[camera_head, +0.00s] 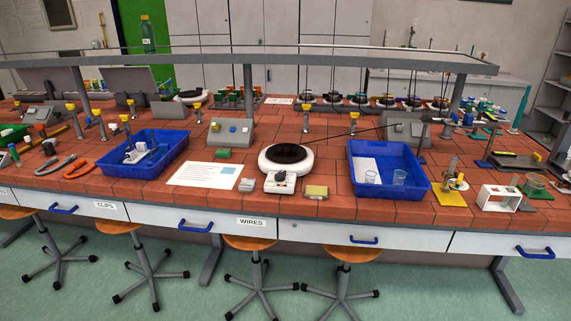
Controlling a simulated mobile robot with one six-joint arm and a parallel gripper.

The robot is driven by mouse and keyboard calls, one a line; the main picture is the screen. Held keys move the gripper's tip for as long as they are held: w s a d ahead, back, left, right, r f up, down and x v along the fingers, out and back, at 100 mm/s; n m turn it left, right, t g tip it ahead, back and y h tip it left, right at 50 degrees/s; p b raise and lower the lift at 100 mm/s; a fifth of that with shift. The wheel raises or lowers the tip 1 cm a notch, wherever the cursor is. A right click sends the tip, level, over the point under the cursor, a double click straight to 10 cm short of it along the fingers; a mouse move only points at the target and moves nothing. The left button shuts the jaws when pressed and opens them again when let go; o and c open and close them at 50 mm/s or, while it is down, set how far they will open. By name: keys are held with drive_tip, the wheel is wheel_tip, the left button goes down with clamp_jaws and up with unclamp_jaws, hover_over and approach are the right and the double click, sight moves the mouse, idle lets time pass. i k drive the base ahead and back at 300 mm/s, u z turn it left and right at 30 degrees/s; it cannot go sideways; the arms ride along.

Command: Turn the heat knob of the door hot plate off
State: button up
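A white hot plate (266,164) with a round black top stands near the front edge of the tiled bench, at the middle of the view. Its white control box (280,184) faces me, with a small knob (280,177) on it; the knob's setting is too small to read. A second white hot plate with a dark top (190,96) stands further back on the left; its knob cannot be made out. No label shows which one is the door hot plate. My gripper is not in view.
Blue trays (118,168) and (420,187) flank the near hot plate. A paper sheet (205,175) lies left of it, a small yellowish block (316,192) right of its box. Stools (250,243) stand before the drawers. A raised shelf (300,58) spans the bench.

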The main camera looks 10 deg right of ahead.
sight(280, 176)
drive_tip(key=u, duration=0.2)
drive_tip(key=i, duration=1.15)
drive_tip(key=z, duration=0.3)
